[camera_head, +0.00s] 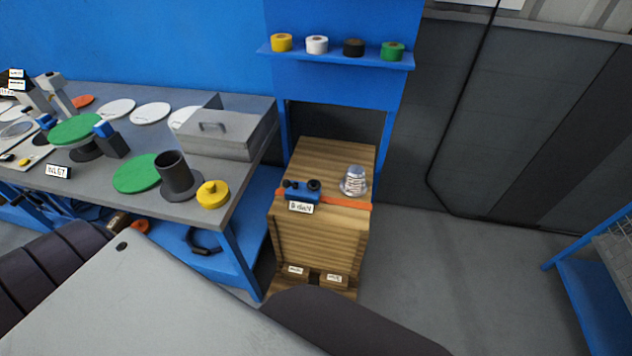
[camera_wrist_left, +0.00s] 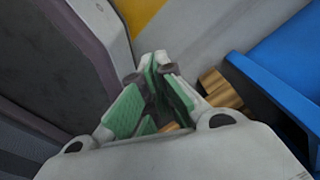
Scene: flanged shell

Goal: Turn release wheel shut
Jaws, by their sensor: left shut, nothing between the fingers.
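I cannot pick out a release wheel for certain in either view. On the grey bench in the head view, a green disc (camera_head: 75,130) sits raised on a dark stand, beside a dark block with a blue top (camera_head: 110,137). A second green disc (camera_head: 137,173) lies flat by a dark flanged cylinder (camera_head: 174,176). A yellow flanged knob-like piece (camera_head: 212,195) stands at the bench's front corner. My left gripper (camera_wrist_left: 154,66) shows in the left wrist view, with its green-padded fingers shut and empty. My right gripper is in neither view.
A grey lidded box (camera_head: 222,132) stands at the bench's back right. A wooden crate (camera_head: 318,240) holds a small blue device (camera_head: 302,192) and a clear cup-like item (camera_head: 354,182). A blue shelf (camera_head: 340,59) carries several tape rolls. Open floor (camera_head: 440,260) lies to the right.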

